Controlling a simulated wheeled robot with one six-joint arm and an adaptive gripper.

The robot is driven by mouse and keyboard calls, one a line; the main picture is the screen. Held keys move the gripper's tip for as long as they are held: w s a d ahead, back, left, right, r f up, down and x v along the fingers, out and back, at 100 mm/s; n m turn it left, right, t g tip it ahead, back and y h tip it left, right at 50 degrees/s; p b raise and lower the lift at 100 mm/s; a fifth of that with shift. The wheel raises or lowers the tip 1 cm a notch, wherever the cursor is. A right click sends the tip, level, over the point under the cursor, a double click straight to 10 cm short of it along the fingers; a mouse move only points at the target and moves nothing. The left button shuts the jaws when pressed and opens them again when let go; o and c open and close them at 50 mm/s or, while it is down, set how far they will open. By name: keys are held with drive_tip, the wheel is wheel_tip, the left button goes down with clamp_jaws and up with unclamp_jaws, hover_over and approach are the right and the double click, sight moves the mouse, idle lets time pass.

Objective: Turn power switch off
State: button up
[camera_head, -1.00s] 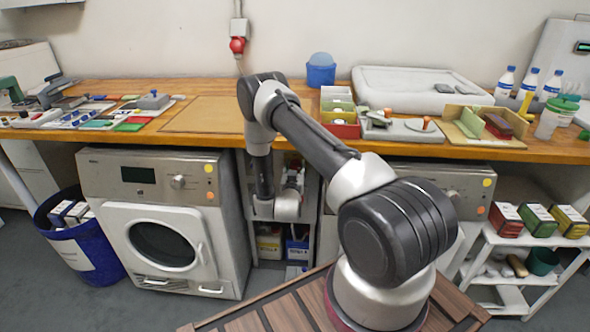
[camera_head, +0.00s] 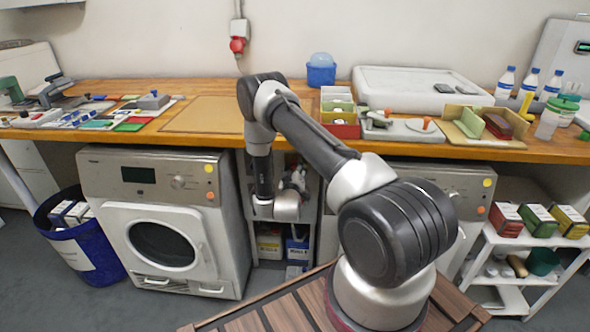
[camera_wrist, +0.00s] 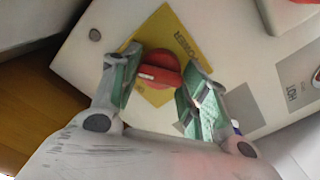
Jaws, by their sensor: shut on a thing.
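The power switch (camera_wrist: 158,76) is a red knob on a yellow plate (camera_wrist: 170,32) marked POWER, on a pale panel in the wrist view. My gripper (camera_wrist: 163,66) is shut on the red knob, with one green-padded finger on each side of it. The knob's bar lies roughly crosswise between the pads. In the head view, my gripper (camera_head: 296,178) is below the worktop's front edge, between the two machines. It is small and partly hidden there, and I cannot make out the switch in that view.
The wooden worktop (camera_head: 205,113) runs above my gripper. A front-loading machine (camera_head: 165,185) stands to its left, with a blue bin (camera_head: 92,262) farther left. A shelf with boxes (camera_head: 270,245) is below it. The panel also bears a grey HOT label (camera_wrist: 299,88).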

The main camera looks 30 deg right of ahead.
drive_tip(key=n, duration=1.1)
drive_tip(key=shift+f, duration=0.2)
drive_tip(key=shift+s+n, duration=0.1)
drive_tip(key=shift+n, duration=0.2)
drive_tip(key=o, duration=1)
drive_tip(key=shift+a, duration=0.1)
drive_tip(key=v, duration=1.2)
